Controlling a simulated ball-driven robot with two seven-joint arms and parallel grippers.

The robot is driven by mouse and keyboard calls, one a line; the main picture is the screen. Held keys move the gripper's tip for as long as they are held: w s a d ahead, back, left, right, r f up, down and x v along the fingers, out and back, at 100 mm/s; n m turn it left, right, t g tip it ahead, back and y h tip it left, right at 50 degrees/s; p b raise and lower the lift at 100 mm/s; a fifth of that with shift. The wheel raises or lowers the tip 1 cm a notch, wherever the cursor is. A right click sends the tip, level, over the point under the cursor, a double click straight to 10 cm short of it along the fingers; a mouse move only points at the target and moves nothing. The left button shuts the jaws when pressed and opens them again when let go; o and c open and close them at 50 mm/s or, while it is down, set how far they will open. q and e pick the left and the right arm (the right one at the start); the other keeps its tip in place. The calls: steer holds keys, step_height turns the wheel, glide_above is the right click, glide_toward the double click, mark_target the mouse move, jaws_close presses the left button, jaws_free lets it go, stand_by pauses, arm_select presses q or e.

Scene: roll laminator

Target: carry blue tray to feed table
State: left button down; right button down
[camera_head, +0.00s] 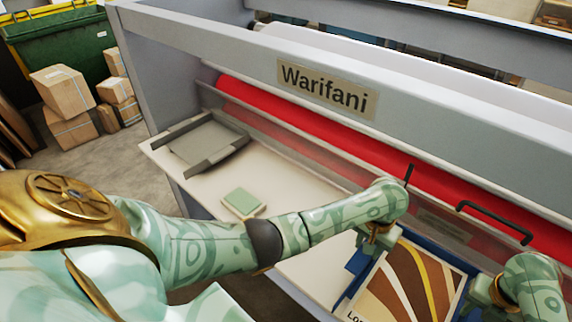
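The blue tray (357,263) is at the lower right, partly hidden by my forearms and cut off by the bottom edge. A print with brown, white and yellow bands (408,285) lies in it. The pale feed table (292,190) runs along the front of the laminator; the tray is over or on its right part, and I cannot tell if it touches. My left gripper (372,246) is at the tray's left side. My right gripper (486,296) is at its right side, mostly hidden by my wrist. Neither gripper's finger gap shows clearly.
The laminator has a red roller (300,122) behind a clear guard with a black handle (495,222). A grey tray-like guide (207,145) and a green pad (240,201) lie on the table's left part. Cardboard boxes (63,92) and a green bin (62,45) stand at the far left.

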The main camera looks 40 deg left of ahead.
arm_select(q)
steer(key=shift+f+b, duration=0.3)
steer(key=shift+f, duration=0.3)
arm_select(e)
steer(key=shift+f, duration=0.65)
arm_select(q)
steer(key=c, duration=0.9)
jaws_free()
steer(key=shift+r, duration=0.25)
arm_select(e)
steer(key=c, duration=0.9)
jaws_free()
steer(key=shift+r, duration=0.25)
arm_select(q)
steer(key=shift+s, duration=0.1)
arm_select(e)
steer(key=shift+s+r, duration=0.1)
arm_select(q)
steer(key=shift+r, duration=0.1)
arm_select(e)
steer(key=shift+r, duration=0.25)
arm_select(q)
step_height(320, 180, up, 12)
steer(key=shift+f, duration=0.1)
arm_select(e)
step_height(320, 180, up, 11)
steer(key=shift+r, duration=0.2)
